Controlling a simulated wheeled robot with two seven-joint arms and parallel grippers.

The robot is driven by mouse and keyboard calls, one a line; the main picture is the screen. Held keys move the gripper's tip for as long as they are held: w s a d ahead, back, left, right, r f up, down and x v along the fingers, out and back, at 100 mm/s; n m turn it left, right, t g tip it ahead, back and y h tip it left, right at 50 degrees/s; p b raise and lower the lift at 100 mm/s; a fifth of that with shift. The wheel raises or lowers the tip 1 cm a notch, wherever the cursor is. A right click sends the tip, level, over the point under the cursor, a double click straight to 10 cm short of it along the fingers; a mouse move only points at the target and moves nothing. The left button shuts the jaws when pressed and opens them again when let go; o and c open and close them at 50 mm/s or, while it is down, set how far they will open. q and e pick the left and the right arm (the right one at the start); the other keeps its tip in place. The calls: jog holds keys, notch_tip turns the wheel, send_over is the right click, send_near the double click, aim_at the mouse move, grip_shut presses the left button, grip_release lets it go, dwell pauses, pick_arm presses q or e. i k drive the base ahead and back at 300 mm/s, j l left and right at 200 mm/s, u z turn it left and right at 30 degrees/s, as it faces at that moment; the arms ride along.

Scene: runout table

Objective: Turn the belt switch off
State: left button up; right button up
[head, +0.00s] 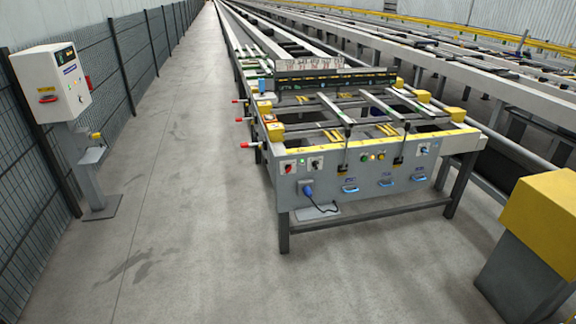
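The runout table (330,195) stands right of centre, with a grey front panel facing me. On the panel's left are a red knob (288,169) and a dark rotary switch (316,163) on a pale plate. A similar small switch (424,149) sits at the panel's right. Neither of my grippers is in view.
A white control box (52,80) with a red handle stands on a post by the mesh fence (130,60) at left. A yellow-topped grey block (545,215) is at lower right. Open concrete floor (185,200) lies between fence and table.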

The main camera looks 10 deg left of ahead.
aim_at(288, 168)
jog(key=i+j, duration=0.15)
jog(key=i, duration=0.4)
jog(key=i+j+u, duration=0.1)
jog(key=i, duration=0.4)
jog(key=i+j, duration=0.2)
jog(key=i, duration=0.35)
jog(key=u, duration=0.05)
